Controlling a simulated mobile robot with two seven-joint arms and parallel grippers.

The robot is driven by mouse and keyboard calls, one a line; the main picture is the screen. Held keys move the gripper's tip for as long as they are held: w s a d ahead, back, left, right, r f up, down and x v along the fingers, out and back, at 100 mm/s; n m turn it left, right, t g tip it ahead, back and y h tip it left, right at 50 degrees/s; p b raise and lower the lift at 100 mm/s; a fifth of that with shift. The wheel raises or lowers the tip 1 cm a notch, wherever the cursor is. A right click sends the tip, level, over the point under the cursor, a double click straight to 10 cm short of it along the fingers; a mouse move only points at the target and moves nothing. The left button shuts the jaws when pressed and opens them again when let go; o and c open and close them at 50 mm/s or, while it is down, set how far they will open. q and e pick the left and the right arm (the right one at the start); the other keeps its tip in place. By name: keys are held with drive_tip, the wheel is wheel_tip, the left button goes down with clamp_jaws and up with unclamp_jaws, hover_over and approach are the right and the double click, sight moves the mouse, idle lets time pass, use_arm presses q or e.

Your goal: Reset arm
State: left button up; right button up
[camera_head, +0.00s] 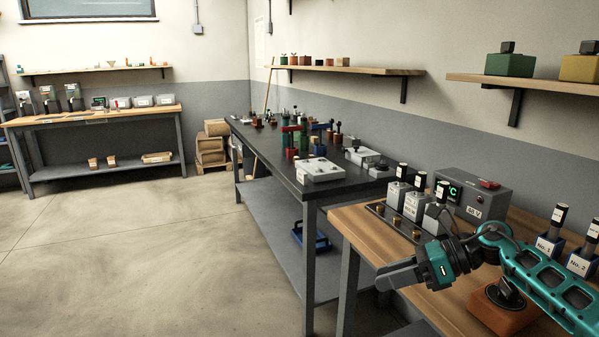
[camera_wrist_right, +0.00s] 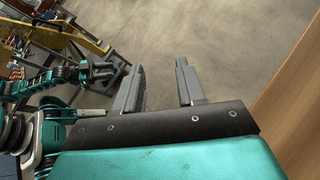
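My right arm comes in from the lower right in the head view. Its gripper (camera_head: 384,278) points left, over the front-left edge of the wooden bench (camera_head: 352,222). In the right wrist view the two grey fingers of this gripper (camera_wrist_right: 160,68) stand apart with nothing between them, with bare floor behind. My left arm is out of the head view. A teal arm, apparently my left one, shows at the left of the right wrist view, ending in a small dark gripper (camera_wrist_right: 108,70); its fingers are too small to read.
On the wooden bench stand a control box (camera_head: 474,198) with a green display, several grey containers with dark handles, and an orange block (camera_head: 503,309) under my right arm. A dark table (camera_head: 262,146) with many small items stands beyond. The floor (camera_head: 140,255) at left is clear.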

drive_tip(key=s+a+f+m+t+y, duration=0.25)
drive_tip(key=a+m+t, duration=0.2)
drive_tip(key=m, duration=0.45)
drive_tip(key=s+a+f+m+t+y, duration=0.1)
drive_tip(key=s+a+m+t, duration=0.3)
drive_tip(key=m, duration=0.4)
drive_tip(key=s+d+f+m+h+p, duration=0.1)
drive_tip(key=s+d+f+m+h, duration=0.3)
drive_tip(key=m, duration=1)
drive_tip(key=s+d+f+m+h+p, duration=0.1)
drive_tip(key=s+d+f+m+h, duration=0.3)
drive_tip(key=s+f+m+h, duration=0.6)
drive_tip(key=s+f+m, duration=0.4)
drive_tip(key=shift+s+d+m, duration=0.3)
drive_tip(key=shift+s, duration=0.1)
